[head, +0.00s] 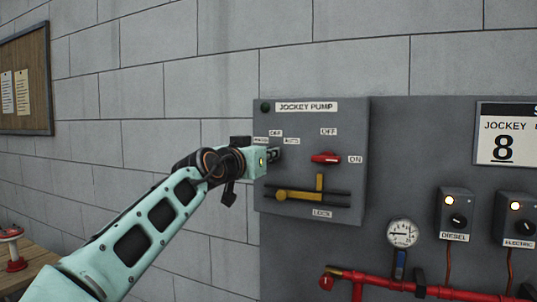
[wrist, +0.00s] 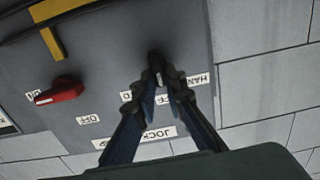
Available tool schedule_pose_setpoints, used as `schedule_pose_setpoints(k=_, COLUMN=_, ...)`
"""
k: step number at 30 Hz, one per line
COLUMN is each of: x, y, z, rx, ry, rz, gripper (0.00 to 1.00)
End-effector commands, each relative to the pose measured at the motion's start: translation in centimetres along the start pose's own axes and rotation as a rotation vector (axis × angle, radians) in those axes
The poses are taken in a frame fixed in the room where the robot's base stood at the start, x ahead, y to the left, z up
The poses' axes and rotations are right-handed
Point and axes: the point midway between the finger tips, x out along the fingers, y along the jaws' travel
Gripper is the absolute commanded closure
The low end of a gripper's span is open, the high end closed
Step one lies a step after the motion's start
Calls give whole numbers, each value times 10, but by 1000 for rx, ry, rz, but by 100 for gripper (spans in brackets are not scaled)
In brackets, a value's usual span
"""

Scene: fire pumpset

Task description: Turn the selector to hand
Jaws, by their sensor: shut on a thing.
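The jockey pump panel (head: 310,190) is a grey box on the wall with HAND, OFF and AUTO labels at its upper left. My gripper (head: 276,154) reaches it from the left, its fingertips at the selector below these labels. In the wrist view, which is upside down, the fingers (wrist: 160,78) are closed on the small dark selector knob (wrist: 155,56). The HAND label (wrist: 198,80), OFF label (wrist: 163,99) and AUTO label (wrist: 128,96) lie around the fingers, partly covered. I cannot tell which label the knob points to.
A red rotary handle (head: 326,158) sits right of the selector, with a yellow lock bar (head: 312,194) below. Diesel (head: 454,216) and electric (head: 516,220) switch boxes, a gauge (head: 402,233) and red pipe (head: 430,289) are at right.

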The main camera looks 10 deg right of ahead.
Motion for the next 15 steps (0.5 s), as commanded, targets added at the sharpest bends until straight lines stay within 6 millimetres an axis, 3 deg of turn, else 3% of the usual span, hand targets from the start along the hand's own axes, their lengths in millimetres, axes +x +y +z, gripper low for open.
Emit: schedule_pose_setpoints(k=15, x=0, y=-4, z=3, rx=-322, ry=-1, rz=-1, gripper=100)
